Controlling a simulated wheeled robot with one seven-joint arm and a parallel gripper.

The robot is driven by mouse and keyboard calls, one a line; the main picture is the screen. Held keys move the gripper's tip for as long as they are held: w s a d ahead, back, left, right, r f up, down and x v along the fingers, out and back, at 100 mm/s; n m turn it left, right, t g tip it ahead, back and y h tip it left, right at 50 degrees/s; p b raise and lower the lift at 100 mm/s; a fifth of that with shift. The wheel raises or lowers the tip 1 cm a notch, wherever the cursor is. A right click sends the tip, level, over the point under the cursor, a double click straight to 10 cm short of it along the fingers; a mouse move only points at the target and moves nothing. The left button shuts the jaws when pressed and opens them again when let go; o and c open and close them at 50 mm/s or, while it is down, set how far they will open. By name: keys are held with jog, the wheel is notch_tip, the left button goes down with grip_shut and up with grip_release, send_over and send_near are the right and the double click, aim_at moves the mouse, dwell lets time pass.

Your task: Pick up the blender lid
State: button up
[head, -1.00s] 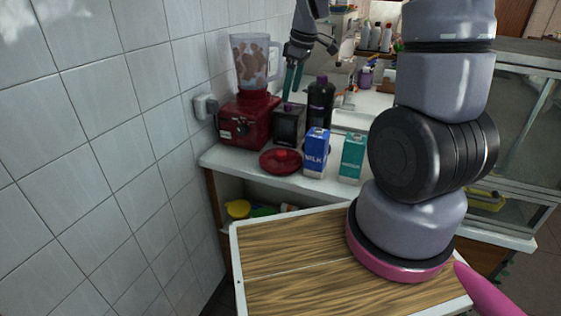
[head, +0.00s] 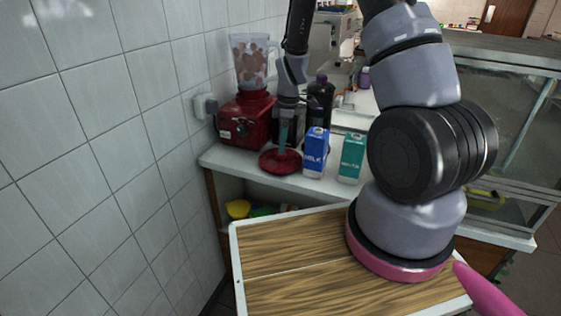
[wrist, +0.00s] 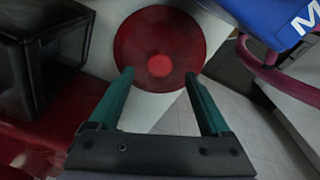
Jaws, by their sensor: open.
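The blender lid (head: 272,166) is a round red disc with a raised centre, lying flat on the white counter in front of the blender. In the wrist view the lid (wrist: 138,45) lies beyond my fingertips, with its centre knob between their lines. My gripper (head: 283,149) is over the lid in the head view, teal fingers pointing down. In the wrist view my gripper (wrist: 158,78) is open and empty, its fingers spread apart. Part of the lid is hidden behind the fingers in the head view. I cannot tell whether the fingertips touch it.
The red blender base (head: 246,119) with its clear jug (head: 252,62) stands left of the lid. A black box (wrist: 37,62) is close on the left. A blue milk carton (head: 315,153), a teal carton (head: 351,158) and a dark bottle (head: 320,101) stand to the right.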

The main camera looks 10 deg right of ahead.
aim_at(280, 158)
notch_tip(280, 158, down, 4)
jog(key=shift+w+a+r, duration=0.1)
grip_shut()
